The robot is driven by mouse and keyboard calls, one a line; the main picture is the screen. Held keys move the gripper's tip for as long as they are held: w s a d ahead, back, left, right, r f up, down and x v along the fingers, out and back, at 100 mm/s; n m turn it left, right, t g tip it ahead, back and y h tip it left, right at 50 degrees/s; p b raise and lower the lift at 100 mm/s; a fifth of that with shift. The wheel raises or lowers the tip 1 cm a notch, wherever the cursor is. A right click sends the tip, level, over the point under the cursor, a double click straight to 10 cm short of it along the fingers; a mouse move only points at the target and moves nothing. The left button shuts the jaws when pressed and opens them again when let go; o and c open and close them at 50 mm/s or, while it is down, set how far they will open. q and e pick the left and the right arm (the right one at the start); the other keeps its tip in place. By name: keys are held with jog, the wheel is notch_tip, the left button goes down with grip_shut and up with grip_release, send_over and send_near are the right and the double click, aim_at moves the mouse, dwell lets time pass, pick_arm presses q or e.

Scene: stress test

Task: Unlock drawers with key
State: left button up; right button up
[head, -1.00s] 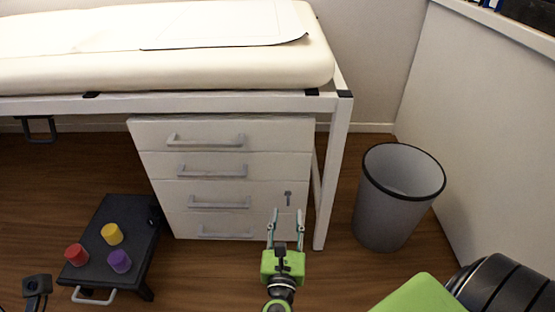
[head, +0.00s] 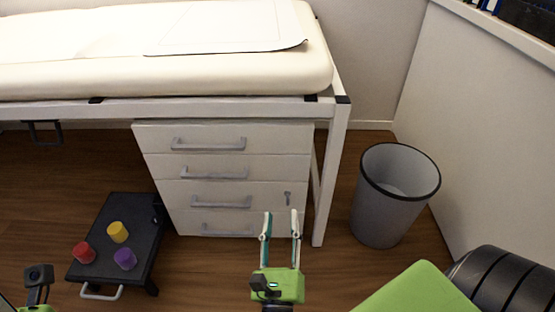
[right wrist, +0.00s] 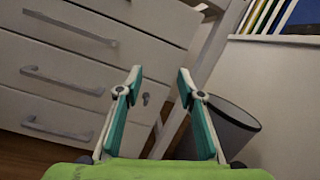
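A white drawer cabinet (head: 165,165) with several grey handles stands under the bed; its drawers look shut. A small grey key (head: 288,198) appears to sit in the lock at the right of the third drawer; it also shows, small and dark, in the right wrist view (right wrist: 146,99). My right gripper (head: 280,215) is open and empty, in front of the cabinet's lower right, apart from the key. In the right wrist view its fingers (right wrist: 160,75) are spread, with the key just beside the left finger. My left gripper (head: 37,282) shows only partly at the lower left edge.
A white bed frame leg (head: 332,180) stands right of the cabinet, then a grey bin (head: 385,225). Floor between stool and right gripper is clear.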

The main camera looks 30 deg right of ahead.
notch_tip(320, 180, up, 21)
jog(key=s+a+n+t+h+p, duration=0.1)
jog(key=n+t+p, duration=0.1)
jog(key=n+t, duration=0.4)
jog(key=shift+a+f+n+p, duration=0.2)
jog(key=shift+a+n+p, duration=0.15)
jog(key=shift+n, duration=1.65)
jog(key=shift+s, duration=0.1)
